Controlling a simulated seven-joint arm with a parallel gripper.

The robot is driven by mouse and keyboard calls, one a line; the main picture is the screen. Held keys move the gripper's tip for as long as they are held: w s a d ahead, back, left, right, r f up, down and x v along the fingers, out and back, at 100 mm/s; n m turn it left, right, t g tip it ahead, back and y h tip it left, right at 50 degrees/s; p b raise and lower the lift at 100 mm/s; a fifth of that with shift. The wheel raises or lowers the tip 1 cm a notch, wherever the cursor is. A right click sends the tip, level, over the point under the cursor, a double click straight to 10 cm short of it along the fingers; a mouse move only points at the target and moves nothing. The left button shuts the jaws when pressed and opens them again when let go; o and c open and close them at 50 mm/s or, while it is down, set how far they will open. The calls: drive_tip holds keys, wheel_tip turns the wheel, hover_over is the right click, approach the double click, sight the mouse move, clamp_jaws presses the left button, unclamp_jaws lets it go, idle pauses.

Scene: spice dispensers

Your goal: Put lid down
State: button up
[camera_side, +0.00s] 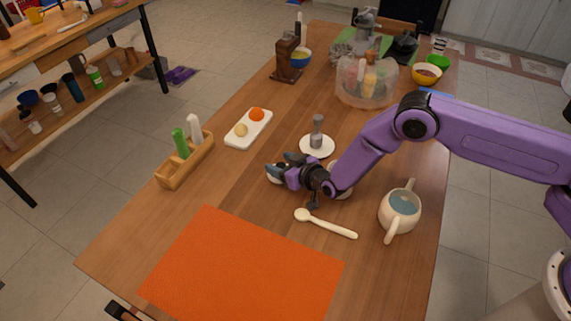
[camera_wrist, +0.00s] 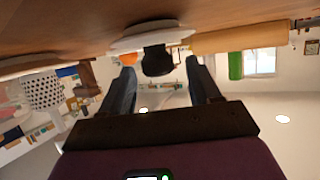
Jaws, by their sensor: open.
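The lid is a pale disc (camera_wrist: 152,41) with a dark knob (camera_wrist: 157,62). In the wrist view, where the table is at the top, the disc lies against the tabletop. The knob is between the two spread fingers of my gripper (camera_wrist: 158,92), with gaps on both sides. In the side view my gripper (camera_side: 279,170) is low over the middle of the table, pointing left, and hides most of the lid. A cream two-handled pot (camera_side: 399,212) with bluish contents stands uncovered at right.
A white spoon (camera_side: 326,224) and orange mat (camera_side: 240,270) lie in front. A wooden caddy (camera_side: 172,179) with green and white dispensers is left. A white tray (camera_side: 240,139) and a white plate (camera_side: 305,147) under a grey object are behind. A pale round thing is partly hidden under my arm.

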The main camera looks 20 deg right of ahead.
drive_tip(key=v, duration=1.2)
drive_tip(key=shift+r, duration=0.15)
drive_tip(key=s+d+r+n+g, duration=0.1)
drive_tip(key=s+r+n+g, duration=0.3)
drive_tip(key=s+r+g, duration=0.75)
drive_tip(key=s+d+r+n+h, duration=0.2)
drive_tip(key=s+d+r, duration=0.3)
drive_tip(key=s+d, duration=0.5)
drive_tip(key=s+d+r+n+h, duration=0.2)
drive_tip(key=s+d+r, duration=0.3)
drive_tip(key=s+d, duration=0.5)
drive_tip(key=d+g+h, duration=0.1)
drive_tip(key=d, duration=0.1)
drive_tip(key=shift+s+d+r, duration=0.3)
drive_tip(key=shift+d, duration=0.05)
